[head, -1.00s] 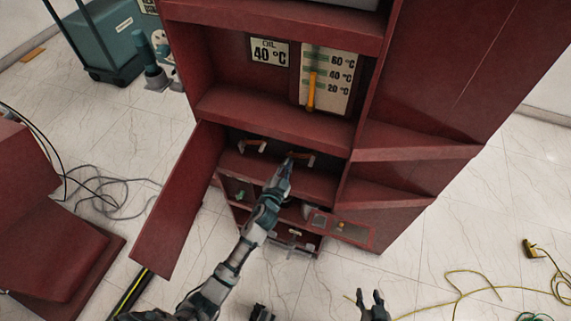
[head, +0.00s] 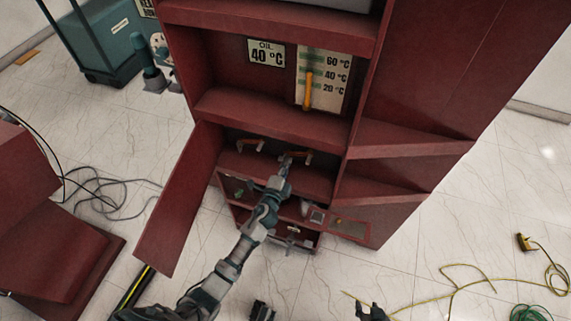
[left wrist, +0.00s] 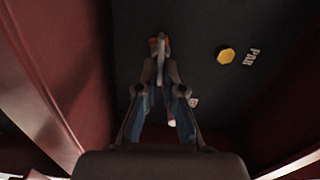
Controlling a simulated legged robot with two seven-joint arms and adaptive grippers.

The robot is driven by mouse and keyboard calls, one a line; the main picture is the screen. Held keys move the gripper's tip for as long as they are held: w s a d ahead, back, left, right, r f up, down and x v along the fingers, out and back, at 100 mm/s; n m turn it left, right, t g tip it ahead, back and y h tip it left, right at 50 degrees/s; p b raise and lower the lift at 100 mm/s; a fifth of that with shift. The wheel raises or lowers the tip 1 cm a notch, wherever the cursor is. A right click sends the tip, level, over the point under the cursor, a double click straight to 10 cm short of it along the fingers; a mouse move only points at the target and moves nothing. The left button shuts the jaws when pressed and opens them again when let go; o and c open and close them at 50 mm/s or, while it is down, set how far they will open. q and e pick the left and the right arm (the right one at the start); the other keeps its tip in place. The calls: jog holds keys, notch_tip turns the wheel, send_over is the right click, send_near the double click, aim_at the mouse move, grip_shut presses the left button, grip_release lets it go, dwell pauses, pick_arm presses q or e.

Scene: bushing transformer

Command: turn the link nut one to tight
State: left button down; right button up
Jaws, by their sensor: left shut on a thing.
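My left gripper (head: 286,163) reaches into the open compartment of the red cabinet. Its fingertips are at the left end of the right-hand copper-coloured link (head: 303,155). In the left wrist view the two fingers (left wrist: 160,88) come together around a small part, which I take to be link nut one; the fingers mostly hide it. An orange-copper piece (left wrist: 153,45) shows just beyond the tips. Whether the nut is tight cannot be seen. My right gripper (head: 372,312) is at the bottom edge of the head view, mostly cut off and away from the cabinet.
A second copper-coloured link (head: 250,145) sits left in the compartment. A yellow hexagonal part (left wrist: 226,55) is beside a partly readable label (left wrist: 251,57). The cabinet door (head: 180,205) stands open at left. Cables (head: 105,195) and a yellow cord (head: 455,285) lie on the floor.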

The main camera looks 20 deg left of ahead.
pick_arm(q)
jog(key=shift+s+d+f+m, duration=0.1)
jog(key=shift+f+m, duration=0.35)
jog(key=shift+m, duration=0.05)
dwell(0.3)
jog(key=c, duration=1.4)
grip_release()
jog(key=shift+o, duration=0.4)
jog(key=shift+r, duration=0.1)
jog(key=shift+r, duration=0.1)
jog(key=s, duration=1.1)
jog(key=shift+s, duration=0.4)
jog(key=shift+a+f, duration=0.2)
